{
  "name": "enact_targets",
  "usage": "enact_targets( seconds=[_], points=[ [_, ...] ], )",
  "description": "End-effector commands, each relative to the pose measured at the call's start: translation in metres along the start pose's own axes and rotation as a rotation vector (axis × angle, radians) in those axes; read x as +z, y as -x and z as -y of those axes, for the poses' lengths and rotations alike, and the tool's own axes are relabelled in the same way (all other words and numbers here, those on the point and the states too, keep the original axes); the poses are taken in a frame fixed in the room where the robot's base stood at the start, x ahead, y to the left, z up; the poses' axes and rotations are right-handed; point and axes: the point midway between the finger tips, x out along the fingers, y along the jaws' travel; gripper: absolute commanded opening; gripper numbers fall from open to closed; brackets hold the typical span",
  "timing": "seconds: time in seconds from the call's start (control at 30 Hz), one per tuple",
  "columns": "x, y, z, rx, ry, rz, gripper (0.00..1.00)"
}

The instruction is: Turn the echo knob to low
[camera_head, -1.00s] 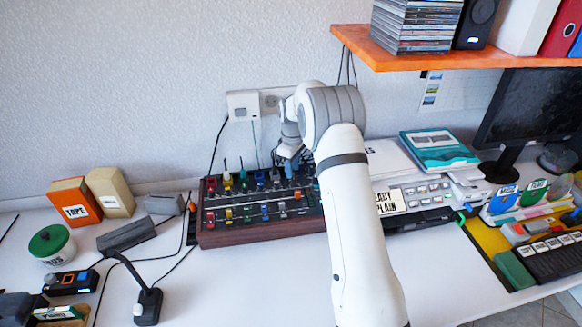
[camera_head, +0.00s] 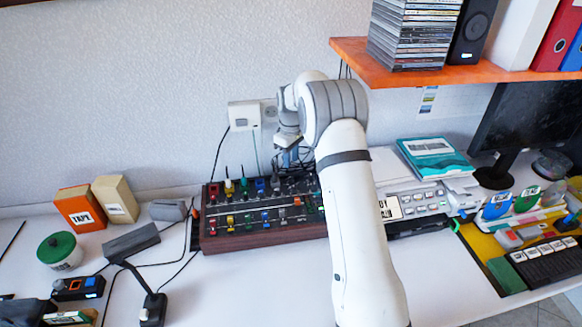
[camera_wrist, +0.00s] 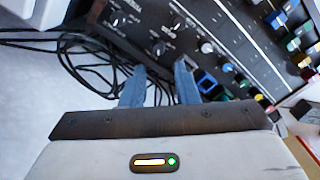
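The mixer (camera_head: 265,238) is a dark panel in a wooden case with several coloured knobs and sliders, on the white desk against the wall. In the wrist view its panel (camera_wrist: 140,35) shows several small dark knobs, such as one (camera_wrist: 158,48), and a white knob (camera_wrist: 207,47). The printed labels are too small to read, so I cannot tell which is the echo knob. My gripper (camera_wrist: 159,82) is open and empty, its two blue fingers apart near the panel's edge. In the head view my gripper (camera_head: 290,156) is over the mixer's back edge, partly hidden by my arm.
Black cables (camera_wrist: 85,55) lie loose behind the mixer. A wall socket box (camera_head: 244,115) is above it. A shelf (camera_head: 440,76) with discs overhangs at the right. A printer-like device with a teal book (camera_head: 437,157) stands right of the mixer.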

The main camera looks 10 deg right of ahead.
Motion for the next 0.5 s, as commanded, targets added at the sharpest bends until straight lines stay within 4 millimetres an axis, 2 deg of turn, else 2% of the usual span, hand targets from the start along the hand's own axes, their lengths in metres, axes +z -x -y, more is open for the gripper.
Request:
enact_targets(
  seconds=[0.3,0.5],
  points=[
    [-0.0006,-0.0024,-0.0009,0.0,-0.715,-0.001,0.28],
    [-0.0009,-0.0026,-0.0013,0.0,-1.093,-0.001,0.28]
  ],
)
